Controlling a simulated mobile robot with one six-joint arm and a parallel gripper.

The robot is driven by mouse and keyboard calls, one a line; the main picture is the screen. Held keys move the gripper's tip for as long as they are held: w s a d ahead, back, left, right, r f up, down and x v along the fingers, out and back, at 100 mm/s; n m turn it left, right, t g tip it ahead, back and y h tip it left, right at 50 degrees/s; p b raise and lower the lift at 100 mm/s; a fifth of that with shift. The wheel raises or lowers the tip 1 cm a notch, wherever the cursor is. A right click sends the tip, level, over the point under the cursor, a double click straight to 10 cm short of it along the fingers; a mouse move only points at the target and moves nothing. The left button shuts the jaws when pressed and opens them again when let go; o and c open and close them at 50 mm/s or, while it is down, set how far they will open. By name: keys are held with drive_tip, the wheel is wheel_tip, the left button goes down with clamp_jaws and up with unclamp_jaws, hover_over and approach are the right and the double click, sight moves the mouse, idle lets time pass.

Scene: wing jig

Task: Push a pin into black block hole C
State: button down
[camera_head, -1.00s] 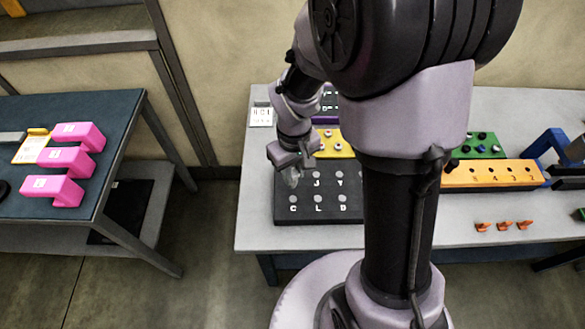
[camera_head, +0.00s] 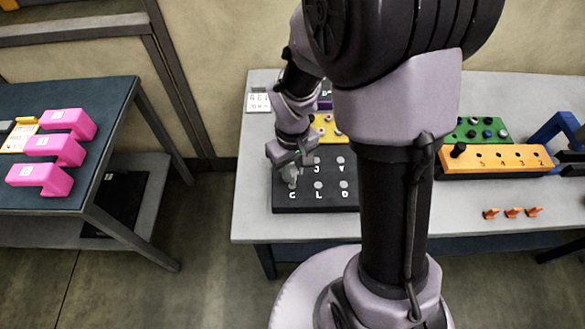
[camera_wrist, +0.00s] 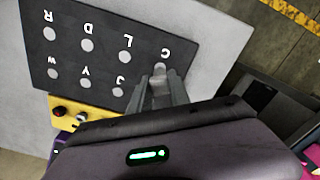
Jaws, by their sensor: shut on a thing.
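The black block (camera_head: 305,206) lies on the light grey table, with round light-grey holes lettered in white. In the wrist view the block (camera_wrist: 106,62) shows the letters upside down, C nearest my fingertips. My gripper (camera_head: 292,183) points down over the block's front left corner, at the hole marked C. In the wrist view my gripper (camera_wrist: 161,78) has its two fingers close together, shut on a small grey pin (camera_wrist: 160,68). The fingers hide most of the pin and hole C, so I cannot tell how deep the pin sits.
A yellow block (camera_head: 325,128) with pins stands behind the black block. An orange block (camera_head: 490,163), a green block (camera_head: 478,131) and small orange pieces (camera_head: 513,213) are on the right. Pink brackets (camera_head: 55,149) lie on the separate left table.

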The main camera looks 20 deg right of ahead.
drive_tip(key=shift+f+b, duration=1.25)
drive_tip(key=shift+f, duration=0.25)
drive_tip(key=shift+r, duration=0.1)
drive_tip(key=c, duration=1.1)
unclamp_jaws()
drive_tip(key=shift+c, duration=0.2)
wheel_tip(320, 180, up, 17)
drive_tip(key=p, duration=0.6)
drive_tip(key=shift+r+p, duration=0.2)
drive_tip(key=shift+p, duration=0.1)
drive_tip(key=shift+r, duration=0.1)
wheel_tip(320, 180, up, 7)
drive_tip(key=p, duration=0.6)
